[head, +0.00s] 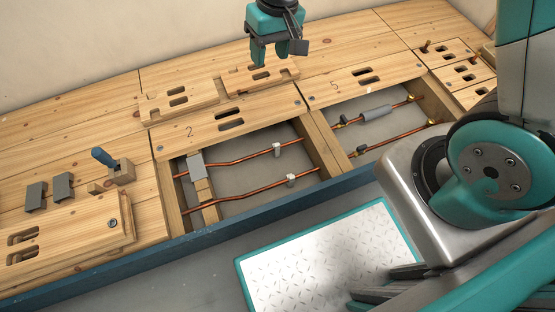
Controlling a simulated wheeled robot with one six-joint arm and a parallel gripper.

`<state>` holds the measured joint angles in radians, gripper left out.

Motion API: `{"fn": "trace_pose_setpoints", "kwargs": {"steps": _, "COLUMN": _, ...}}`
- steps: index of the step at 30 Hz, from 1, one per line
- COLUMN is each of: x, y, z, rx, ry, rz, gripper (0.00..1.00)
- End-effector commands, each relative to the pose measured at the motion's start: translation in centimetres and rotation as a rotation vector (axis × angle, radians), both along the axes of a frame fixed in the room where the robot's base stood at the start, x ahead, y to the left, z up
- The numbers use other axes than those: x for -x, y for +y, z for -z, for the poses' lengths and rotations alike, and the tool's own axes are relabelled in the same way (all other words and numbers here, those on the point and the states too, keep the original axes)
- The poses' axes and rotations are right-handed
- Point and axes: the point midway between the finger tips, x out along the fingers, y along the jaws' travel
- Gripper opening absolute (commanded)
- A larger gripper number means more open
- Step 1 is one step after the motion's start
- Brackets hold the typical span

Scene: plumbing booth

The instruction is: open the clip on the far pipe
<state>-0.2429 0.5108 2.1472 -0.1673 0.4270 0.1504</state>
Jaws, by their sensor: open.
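In the head view, two copper pipes run through the left floor opening. The far pipe (237,160) carries a small pale clip (277,150) near its right end. The near pipe (250,199) carries a similar clip (291,180). Both clips are too small to tell whether they are open or shut. My gripper (270,59) is open with its fingers pointing down. It shows above the boards, higher in the picture than the far clip and clear of it. I see nothing between its fingers.
A grey block (196,166) sits at the left end of the far pipe. The right opening holds more copper pipes with a grey sleeve (376,113). A blue-handled tool (104,158) and grey pads (63,187) lie on the left boards. A white tread plate (325,262) is in front.

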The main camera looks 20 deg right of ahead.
Motion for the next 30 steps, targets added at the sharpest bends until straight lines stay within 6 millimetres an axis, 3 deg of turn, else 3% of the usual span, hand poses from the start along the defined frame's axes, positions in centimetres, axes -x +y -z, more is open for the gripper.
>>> {"fn": "trace_pose_setpoints", "kwargs": {"steps": 1, "x": -0.8, "y": -0.3, "z": 6.6, "rx": 0.02, "ry": 0.013, "rz": 0.025, "gripper": 0.49}}
{"fn": "trace_pose_setpoints", "kwargs": {"steps": 3, "x": -1.9, "y": -0.8, "z": 12.0, "rx": 0.048, "ry": 0.019, "rz": 0.056, "gripper": 0.49}}
{"fn": "trace_pose_setpoints", "kwargs": {"steps": 6, "x": -3.1, "y": -1.6, "z": 18.9, "rx": 0.085, "ry": 0.023, "rz": 0.098, "gripper": 0.49}}
{"fn": "trace_pose_setpoints", "kwargs": {"steps": 10, "x": -3.9, "y": -2.5, "z": 25.8, "rx": 0.124, "ry": 0.026, "rz": 0.135, "gripper": 0.49}}
{"fn": "trace_pose_setpoints", "kwargs": {"steps": 13, "x": -4.2, "y": -3.0, "z": 29.1, "rx": 0.144, "ry": 0.026, "rz": 0.154, "gripper": 0.49}}
{"fn": "trace_pose_setpoints", "kwargs": {"steps": 23, "x": -4.4, "y": -3.4, "z": 33.5, "rx": 0.16, "ry": 0.027, "rz": 0.167, "gripper": 0.49}}
{"fn": "trace_pose_setpoints", "kwargs": {"steps": 30, "x": -4.3, "y": -3.4, "z": 39.1, "rx": 0.159, "ry": 0.028, "rz": 0.166, "gripper": 0.49}}
